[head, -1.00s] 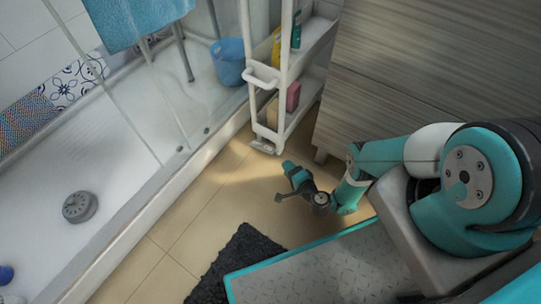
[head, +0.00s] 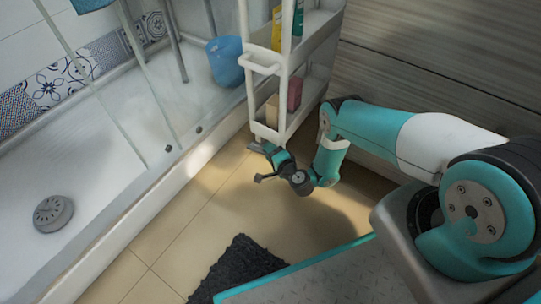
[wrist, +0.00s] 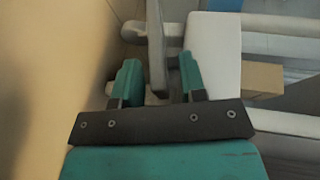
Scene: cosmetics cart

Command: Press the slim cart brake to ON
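The slim cart (head: 262,66) is white and stands upright between the shower and the wooden cabinet. A small grey piece at its foot, which looks like the brake (head: 254,146), shows just beyond my gripper (head: 267,150). My gripper is low over the floor at the cart's near end. In the wrist view, my gripper's teal fingers (wrist: 158,82) are apart. A thin grey upright bar (wrist: 157,45) of the cart shows between and beyond them, with a gap at each side. I cannot tell whether the fingers touch the cart or whether the brake reads ON or OFF.
The shower's raised edge (head: 166,192) runs along the left, with a blue bucket (head: 225,61) inside. The wooden cabinet (head: 425,55) stands close on the right. A dark mat (head: 238,268) lies on the tiles. The floor (head: 190,235) left of my gripper is clear.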

